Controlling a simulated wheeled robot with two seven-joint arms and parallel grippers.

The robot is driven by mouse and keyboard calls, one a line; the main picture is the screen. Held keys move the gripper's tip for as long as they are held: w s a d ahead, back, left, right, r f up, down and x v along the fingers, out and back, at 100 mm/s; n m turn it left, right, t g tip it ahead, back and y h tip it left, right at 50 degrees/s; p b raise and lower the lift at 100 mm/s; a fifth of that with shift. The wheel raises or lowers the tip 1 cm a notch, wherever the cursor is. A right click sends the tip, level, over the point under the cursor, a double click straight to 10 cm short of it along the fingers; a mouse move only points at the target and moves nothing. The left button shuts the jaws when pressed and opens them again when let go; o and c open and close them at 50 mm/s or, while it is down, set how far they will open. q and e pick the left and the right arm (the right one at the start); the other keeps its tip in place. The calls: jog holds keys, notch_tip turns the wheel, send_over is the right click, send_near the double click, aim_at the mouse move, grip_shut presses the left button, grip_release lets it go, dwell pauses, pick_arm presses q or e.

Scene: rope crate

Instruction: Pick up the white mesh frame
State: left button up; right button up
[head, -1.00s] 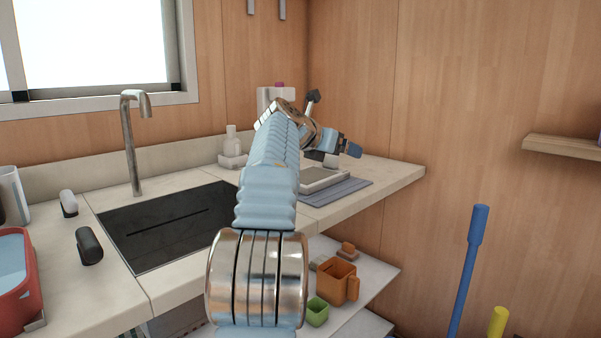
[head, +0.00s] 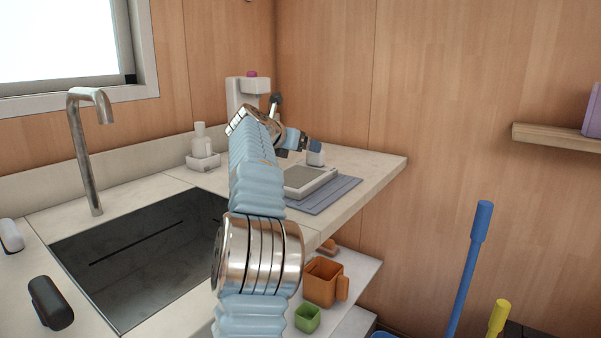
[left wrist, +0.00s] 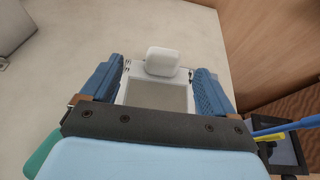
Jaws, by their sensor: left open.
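The white mesh frame (head: 308,181) lies flat on a blue-grey mat on the counter, right of the sink, in the head view. My left gripper (head: 306,146) is above the counter just behind the frame in that view, at the end of my outstretched arm. In the left wrist view the two blue fingers (left wrist: 159,72) are apart, with the frame's grey mesh (left wrist: 157,95) showing between them. The near part of the frame is hidden by the gripper body. I cannot tell whether the fingers touch the frame. My right gripper is not in view.
A small white block (left wrist: 162,62) stands at the frame's far edge. The blue-grey mat (head: 342,191) reaches near the counter's front edge. A white dispenser (head: 245,92) and a soap bottle (head: 200,140) stand behind. An orange mug (head: 322,282) and green cup (head: 307,318) sit on the lower shelf.

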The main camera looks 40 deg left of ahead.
pick_arm(q)
send_over(313, 167)
jog(key=shift+f+p, duration=0.4)
jog(key=shift+f, duration=0.9)
jog(key=c, duration=1.4)
